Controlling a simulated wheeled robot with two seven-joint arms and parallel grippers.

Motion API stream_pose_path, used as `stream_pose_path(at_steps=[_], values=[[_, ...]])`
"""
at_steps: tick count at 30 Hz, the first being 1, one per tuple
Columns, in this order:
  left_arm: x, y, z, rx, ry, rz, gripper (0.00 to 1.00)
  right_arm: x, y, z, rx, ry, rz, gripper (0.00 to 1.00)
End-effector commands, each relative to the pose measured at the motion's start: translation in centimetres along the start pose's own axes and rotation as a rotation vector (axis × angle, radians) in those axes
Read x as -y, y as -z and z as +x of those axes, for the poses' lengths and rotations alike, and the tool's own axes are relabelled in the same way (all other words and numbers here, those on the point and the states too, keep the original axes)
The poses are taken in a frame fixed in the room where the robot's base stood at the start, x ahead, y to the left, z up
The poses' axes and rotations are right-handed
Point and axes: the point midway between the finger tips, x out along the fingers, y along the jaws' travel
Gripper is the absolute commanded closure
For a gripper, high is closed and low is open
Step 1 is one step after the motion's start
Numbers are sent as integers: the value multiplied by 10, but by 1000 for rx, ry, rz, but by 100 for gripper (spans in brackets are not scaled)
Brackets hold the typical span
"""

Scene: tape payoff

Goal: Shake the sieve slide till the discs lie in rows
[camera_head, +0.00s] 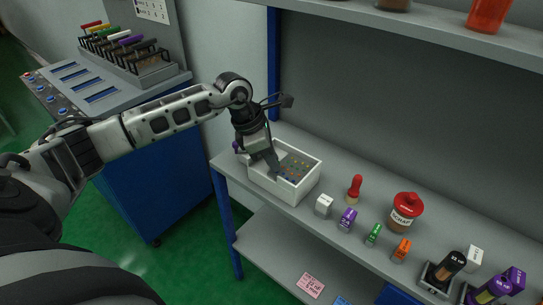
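The sieve slide looks to be the white open-topped box (308,186) at the left end of the grey shelf. My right gripper is not in view.
On the shelf right of the box stand a white block (323,205), a red-topped stamp (354,189), small coloured labelled boxes and a red-lidded scrap jar (405,212). An upper shelf (440,30) overhangs the back. A blue cabinet with a control panel (75,85) stands at left.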

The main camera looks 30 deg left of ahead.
Motion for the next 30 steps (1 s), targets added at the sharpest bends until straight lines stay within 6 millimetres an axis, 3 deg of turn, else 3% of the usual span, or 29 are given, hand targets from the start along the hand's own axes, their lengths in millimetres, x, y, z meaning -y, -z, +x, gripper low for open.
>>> stream_pose_path(at_steps=[9, 17, 18, 30], values=[[-19, 18, -5, 0, -4, -3, 100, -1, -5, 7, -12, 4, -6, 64], [-19, 17, -8, 2, 0, 0, 100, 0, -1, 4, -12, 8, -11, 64], [-19, 17, -8, 2, 0, 0, 73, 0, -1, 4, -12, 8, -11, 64], [-20, 18, -14, 1, -2, 0, 72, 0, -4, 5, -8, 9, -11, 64]])
